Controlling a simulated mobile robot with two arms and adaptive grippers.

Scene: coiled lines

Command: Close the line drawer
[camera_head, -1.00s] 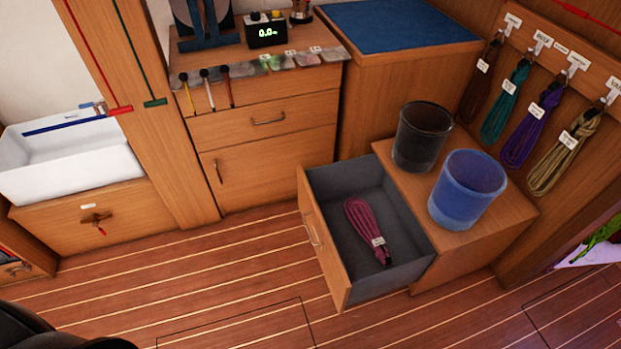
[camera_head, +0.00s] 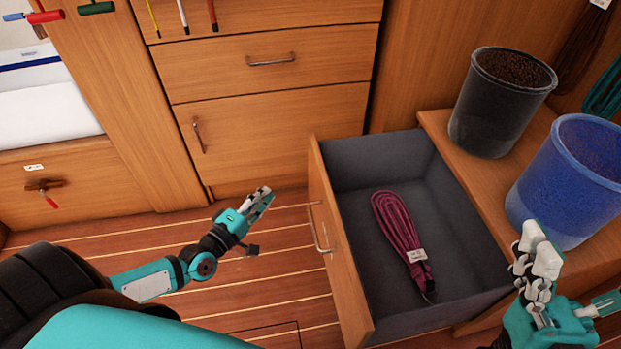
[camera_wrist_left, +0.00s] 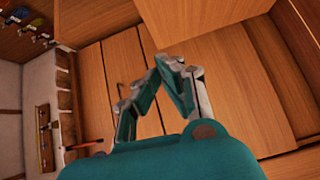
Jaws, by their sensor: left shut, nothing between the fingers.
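The line drawer (camera_head: 345,260) stands pulled open in the head view, with a wooden front, a metal handle (camera_head: 319,228) on its left face and a grey inside. A coiled maroon line (camera_head: 400,232) with a white tag lies in it. My left gripper (camera_head: 262,195) is shut and empty, to the left of the drawer front and apart from it, above the floor. It also shows in the left wrist view (camera_wrist_left: 178,65), in front of wooden panels. My right gripper (camera_head: 538,245) is over the drawer's right end, near the blue bucket; its finger opening is unclear.
A black bucket (camera_head: 500,105) and a blue bucket (camera_head: 570,180) stand on the cabinet top right of the drawer. A wooden cabinet (camera_head: 275,125) with shut fronts stands behind. Plank floor (camera_head: 255,285) is free left of the drawer.

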